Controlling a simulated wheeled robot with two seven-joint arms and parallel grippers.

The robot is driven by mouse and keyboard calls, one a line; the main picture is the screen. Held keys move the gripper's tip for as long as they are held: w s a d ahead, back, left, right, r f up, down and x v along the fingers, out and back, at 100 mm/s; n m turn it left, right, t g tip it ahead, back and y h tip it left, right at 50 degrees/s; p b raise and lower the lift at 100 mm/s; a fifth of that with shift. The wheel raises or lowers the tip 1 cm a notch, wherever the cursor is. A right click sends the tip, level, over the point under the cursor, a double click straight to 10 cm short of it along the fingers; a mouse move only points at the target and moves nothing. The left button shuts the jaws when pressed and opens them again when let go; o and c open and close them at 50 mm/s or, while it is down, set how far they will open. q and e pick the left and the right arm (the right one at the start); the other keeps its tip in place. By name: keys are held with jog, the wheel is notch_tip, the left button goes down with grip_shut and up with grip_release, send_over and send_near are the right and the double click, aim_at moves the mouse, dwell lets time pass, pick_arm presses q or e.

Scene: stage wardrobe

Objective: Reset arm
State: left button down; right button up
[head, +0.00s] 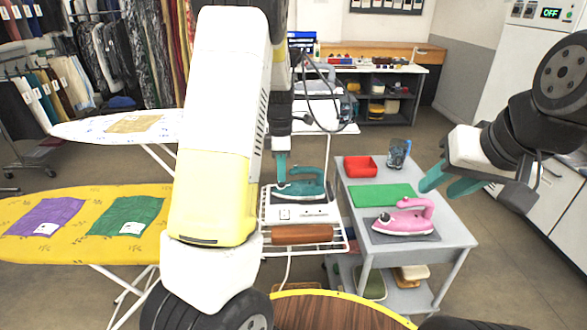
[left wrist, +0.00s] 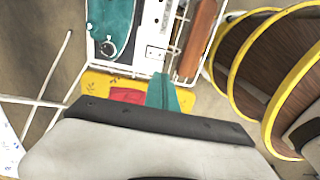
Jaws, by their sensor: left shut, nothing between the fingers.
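My left gripper (head: 281,166) points down just left of the teal iron (head: 301,187), its teal fingers together and empty. The iron rests on a white ironing station (head: 268,211). In the left wrist view, the left gripper's fingers (left wrist: 165,92) are closed below the station's panel, with part of the teal iron (left wrist: 110,28) at upper left. My right gripper (head: 449,184) hangs above the grey cart's right side, its two teal fingers apart and nothing between them. My left arm hides the middle of the head view.
The grey cart (head: 450,236) holds a pink iron (head: 405,218), a green mat (head: 382,194), a red tray (head: 360,166) and a patterned cup (head: 398,152). A yellow ironing board (head: 80,250) with purple and green cloths stands left. A brown roll (head: 301,234) lies on the station's front rack.

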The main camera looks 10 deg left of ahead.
pick_arm(q)
jog(key=s+d+r+m+t+h, duration=0.2)
jog(key=s+d+r+m+t, duration=0.1)
jog(key=s+r+m, duration=0.95)
jog(key=s+d+r+m+t, duration=0.2)
jog(key=s+r+m, duration=0.2)
jog(key=s+r, duration=0.15)
jog(key=n+g+y, duration=0.2)
jog(key=n+g, duration=0.1)
jog(key=n, duration=1.4)
send_over(284, 210)
jog(key=s, duration=0.2)
notch_tip(284, 210, down, 18)
jog(key=shift+m, duration=0.25)
jog(key=f, duration=0.4)
jog(key=w+f, duration=0.1)
jog(key=f, duration=0.8)
jog(key=shift+w+d+f, duration=0.1)
jog(key=shift+w+f, duration=0.25)
jog(key=shift+w, duration=0.05)
